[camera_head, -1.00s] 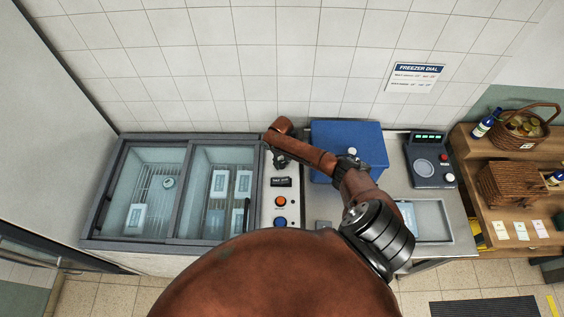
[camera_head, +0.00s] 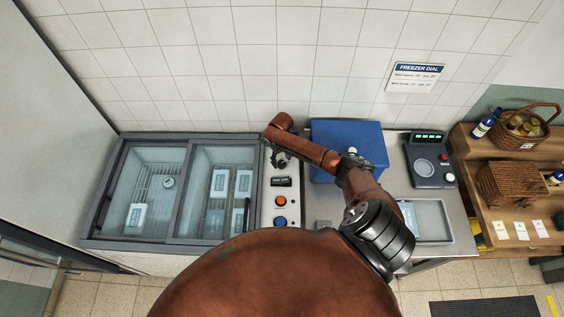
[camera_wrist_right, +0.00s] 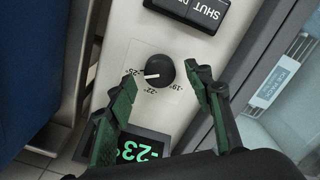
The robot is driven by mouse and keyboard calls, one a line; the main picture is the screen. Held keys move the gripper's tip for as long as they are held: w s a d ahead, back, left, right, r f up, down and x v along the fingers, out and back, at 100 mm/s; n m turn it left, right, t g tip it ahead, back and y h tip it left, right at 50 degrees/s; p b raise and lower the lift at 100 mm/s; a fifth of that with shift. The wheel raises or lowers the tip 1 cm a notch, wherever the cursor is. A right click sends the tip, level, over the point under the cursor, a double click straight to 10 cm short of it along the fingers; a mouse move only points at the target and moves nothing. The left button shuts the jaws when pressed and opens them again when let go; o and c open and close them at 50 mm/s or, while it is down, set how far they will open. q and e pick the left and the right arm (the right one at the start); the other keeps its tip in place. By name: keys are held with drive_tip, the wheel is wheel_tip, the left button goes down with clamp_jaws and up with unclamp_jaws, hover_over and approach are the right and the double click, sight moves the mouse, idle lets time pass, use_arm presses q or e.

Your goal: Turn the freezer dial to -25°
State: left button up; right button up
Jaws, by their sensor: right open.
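The freezer dial (camera_wrist_right: 160,72) is a round black knob on a pale panel, seen in the right wrist view. Its white pointer aims to the left, between the -22° and -25° marks. A green-lit display (camera_wrist_right: 140,151) beside it appears to read -23°. My right gripper (camera_wrist_right: 161,75) is open, with its green fingertips on either side of the dial; contact is not clear. In the head view my right gripper (camera_head: 281,160) is small and dark above the panel (camera_head: 268,192), and the dial is hidden there. My left gripper is not in view.
The glass-topped freezer (camera_head: 187,187) adjoins the panel on the left. A black switch (camera_head: 281,182), orange button (camera_head: 281,201) and blue button (camera_head: 280,221) sit nearer me. A blue box (camera_head: 362,137) stands to the right. A wall sign (camera_head: 415,77) reads FREEZER DIAL.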

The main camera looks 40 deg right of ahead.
sight(282, 163)
wheel_tip(282, 163, up, 10)
idle(0.3)
idle(0.4)
